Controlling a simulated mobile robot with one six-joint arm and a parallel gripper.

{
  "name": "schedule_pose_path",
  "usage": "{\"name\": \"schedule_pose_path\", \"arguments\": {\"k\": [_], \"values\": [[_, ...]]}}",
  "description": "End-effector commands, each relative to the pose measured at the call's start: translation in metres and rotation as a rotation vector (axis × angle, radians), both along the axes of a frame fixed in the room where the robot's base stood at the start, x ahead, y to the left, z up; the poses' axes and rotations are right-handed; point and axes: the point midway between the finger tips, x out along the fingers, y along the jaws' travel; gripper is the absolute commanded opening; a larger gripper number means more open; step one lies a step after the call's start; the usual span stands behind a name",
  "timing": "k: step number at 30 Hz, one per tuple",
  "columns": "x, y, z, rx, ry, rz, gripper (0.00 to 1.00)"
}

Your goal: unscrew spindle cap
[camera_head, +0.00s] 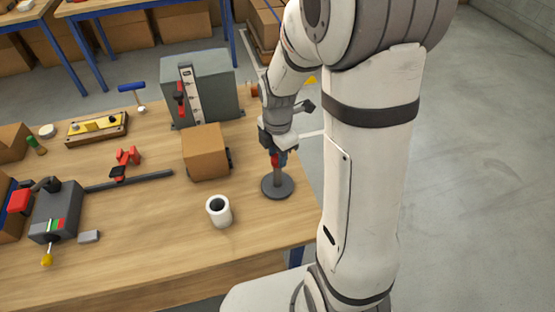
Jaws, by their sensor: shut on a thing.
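The spindle (278,182) is a grey post on a round dark base, standing upright near the right edge of the wooden table. A red cap (275,160) sits at its top, mostly hidden by my gripper. My gripper (278,153) points down over the spindle from above and is shut on the cap. The fingertips are small and partly covered, so the exact grip is hard to see. Whether the cap is still seated on the post's thread cannot be told.
A cardboard box (205,153) stands left of the spindle, a white cup (219,211) to its front left. A grey cabinet (208,90) with a red lever stands behind. The front table is clear.

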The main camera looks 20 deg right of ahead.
Motion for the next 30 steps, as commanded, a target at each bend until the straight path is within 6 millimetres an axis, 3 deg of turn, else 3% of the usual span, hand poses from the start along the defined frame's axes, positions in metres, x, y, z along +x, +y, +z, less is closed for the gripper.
{"name": "schedule_pose_path", "arguments": {"k": [13,23,24,30], "values": [[-0.0007,-0.0004,-0.0012,0.0,0.002,0.577,0.15],[-0.0009,-0.0003,-0.001,0.0,0.003,0.655,0.15],[-0.0009,-0.0003,-0.001,0.0,0.003,0.655,0.32],[-0.0004,-0.0003,-0.0006,0.0,0.002,0.654,0.49]]}}
